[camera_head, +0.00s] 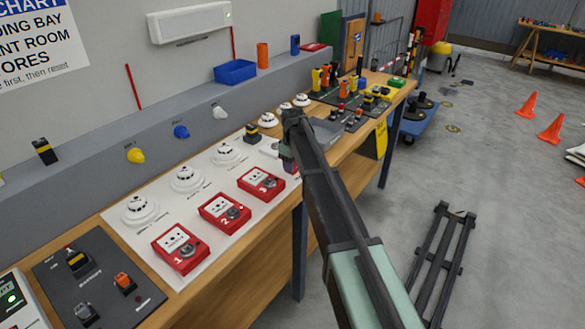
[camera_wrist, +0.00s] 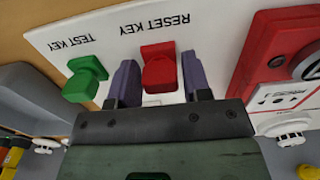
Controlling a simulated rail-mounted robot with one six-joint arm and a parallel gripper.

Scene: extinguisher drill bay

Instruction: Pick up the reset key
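The reset key (camera_wrist: 159,70) is a red key with a block-shaped grip on a white panel, by the upside-down label RESET KEY in the wrist view. My gripper (camera_wrist: 159,80) is open, with one purple-grey finger on each side of the red key. The key lies between the fingers, with narrow gaps showing. A green test key (camera_wrist: 86,78) sits on the same panel, left of my fingers. In the head view my gripper (camera_head: 290,152) is over the bench, and my arm hides the reset key.
Red call points (camera_head: 224,212) and white detectors (camera_head: 186,178) stand on the white board left of my gripper. A red call point (camera_wrist: 285,50) is close on the right in the wrist view. Farther along the bench are several dark panels with coloured parts (camera_head: 345,95).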

